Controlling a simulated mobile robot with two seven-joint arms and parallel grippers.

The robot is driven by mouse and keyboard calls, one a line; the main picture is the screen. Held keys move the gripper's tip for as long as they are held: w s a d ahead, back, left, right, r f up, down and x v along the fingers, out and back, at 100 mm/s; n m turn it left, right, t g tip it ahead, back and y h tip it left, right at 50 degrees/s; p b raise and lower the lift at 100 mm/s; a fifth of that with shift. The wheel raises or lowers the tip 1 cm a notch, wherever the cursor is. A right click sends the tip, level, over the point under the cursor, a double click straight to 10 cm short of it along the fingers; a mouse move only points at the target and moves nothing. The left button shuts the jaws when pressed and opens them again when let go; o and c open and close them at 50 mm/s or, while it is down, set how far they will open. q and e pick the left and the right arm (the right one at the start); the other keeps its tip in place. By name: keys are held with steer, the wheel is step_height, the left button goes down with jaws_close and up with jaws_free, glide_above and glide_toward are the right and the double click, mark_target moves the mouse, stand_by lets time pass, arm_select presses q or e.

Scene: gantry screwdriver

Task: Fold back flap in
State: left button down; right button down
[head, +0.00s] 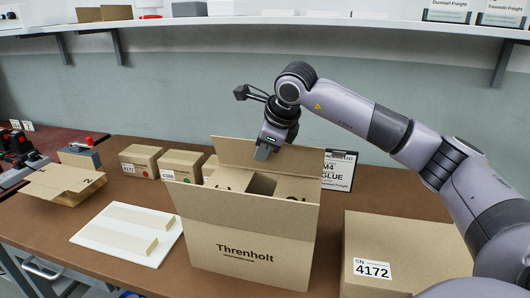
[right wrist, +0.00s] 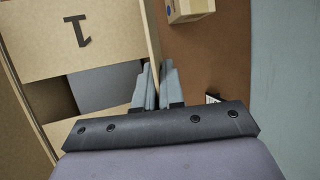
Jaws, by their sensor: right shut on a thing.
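The open cardboard box marked Threnholt (head: 240,262) stands on the table. Its back flap (head: 232,150) stands up at the rear, and its front flap (head: 240,207) stands up toward me. The left side flap (head: 222,178) and right side flap (head: 297,188) are folded inward, with a dark gap between them. My right gripper (head: 263,153) is at the back flap's upper edge, shut on it. In the right wrist view its two grey fingers (right wrist: 157,88) straddle the flap's thin edge; the far finger is hidden in the head view. My left gripper is out of view.
A closed box labelled 4172 (head: 410,250) is at right. A white board with strips (head: 110,243), an open small carton (head: 50,186) and small boxes (head: 140,158) are at left.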

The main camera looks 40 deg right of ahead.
steer(key=shift+s+a+f+t+h+b, duration=0.2)
steer(key=shift+a+t+h+b, duration=0.1)
steer(key=shift+b, duration=0.1)
steer(key=shift+r, duration=0.1)
